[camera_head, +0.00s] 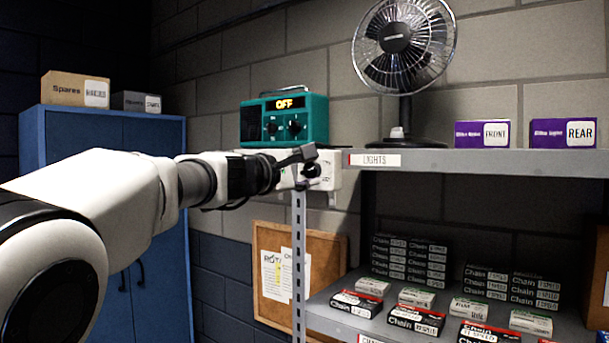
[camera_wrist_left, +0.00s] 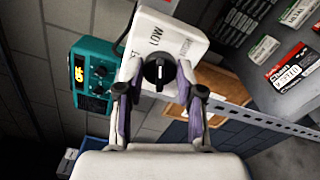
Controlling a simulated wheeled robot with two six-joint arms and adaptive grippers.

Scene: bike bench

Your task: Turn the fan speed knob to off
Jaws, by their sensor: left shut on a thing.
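The fan speed knob (camera_wrist_left: 157,72) is a black dial on a white control box (camera_wrist_left: 172,32). In the left wrist view its pale pointer mark runs roughly up the picture, near the word LOW; a second label to its right is hard to read. In the head view the box (camera_head: 325,178) hangs at the left end of the shelf front. My left gripper (camera_head: 302,163) is at its face, with a finger on either side of the knob in the wrist view (camera_wrist_left: 158,92), shut on it. The black fan (camera_head: 397,42) stands on the shelf above. My right gripper is not in view.
A teal radio (camera_head: 284,120) reading OFF stands behind my left gripper. Two purple boxes (camera_head: 483,134) sit on the upper shelf (camera_head: 440,160). Several chain boxes fill the lower shelf. A blue cabinet (camera_head: 90,135) stands at left, a corkboard (camera_head: 270,305) below.

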